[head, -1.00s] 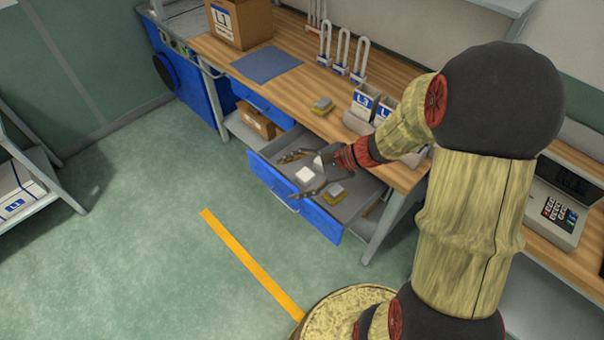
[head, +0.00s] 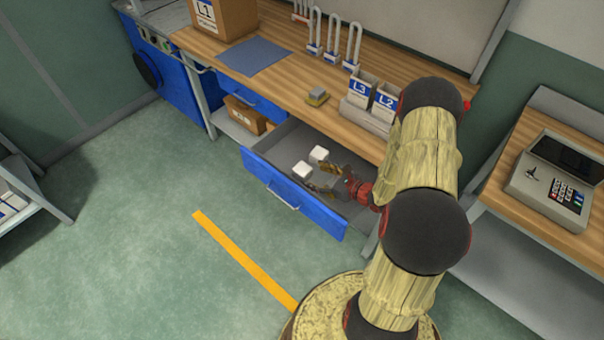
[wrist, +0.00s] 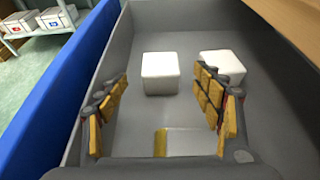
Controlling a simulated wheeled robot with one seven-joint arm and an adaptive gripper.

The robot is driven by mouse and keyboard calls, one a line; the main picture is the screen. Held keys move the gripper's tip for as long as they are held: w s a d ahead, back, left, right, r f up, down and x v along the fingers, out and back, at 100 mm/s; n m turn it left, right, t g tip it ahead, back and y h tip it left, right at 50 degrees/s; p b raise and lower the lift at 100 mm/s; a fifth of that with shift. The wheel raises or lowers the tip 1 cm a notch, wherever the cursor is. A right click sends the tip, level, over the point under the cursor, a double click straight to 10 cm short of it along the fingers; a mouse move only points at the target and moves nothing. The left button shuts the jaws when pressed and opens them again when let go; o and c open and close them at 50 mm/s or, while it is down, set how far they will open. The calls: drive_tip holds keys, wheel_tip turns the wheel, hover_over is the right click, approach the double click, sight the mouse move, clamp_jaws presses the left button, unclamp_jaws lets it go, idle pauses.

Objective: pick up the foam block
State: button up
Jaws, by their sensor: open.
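Two white blocks, which look like foam, lie in the open drawer. One (head: 301,170) is nearer the drawer front; the other (head: 319,153) is nearer the bench. In the wrist view, one white block (wrist: 160,73) is ahead between the fingers, and the other (wrist: 222,66) is beyond the right finger, which partly covers it. My gripper (head: 318,179) is open and empty inside the drawer area, with its fingers also in the wrist view (wrist: 160,88). Contact with the blocks cannot be told.
The grey drawer has a blue front (head: 290,200) and side walls around the gripper. A grey-and-yellow pad (wrist: 195,142) lies in it near the palm. A similar pad (head: 317,96), a blue mat (head: 254,57) and labelled boxes (head: 362,90) are on the bench.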

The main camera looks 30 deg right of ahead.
sight(305, 170)
drive_tip(key=b+x, duration=0.2)
drive_tip(key=x, duration=0.4)
drive_tip(key=shift+w, duration=0.3)
drive_tip(key=shift+c, duration=0.9)
drive_tip(key=c, duration=0.7)
drive_tip(key=shift+c, duration=0.3)
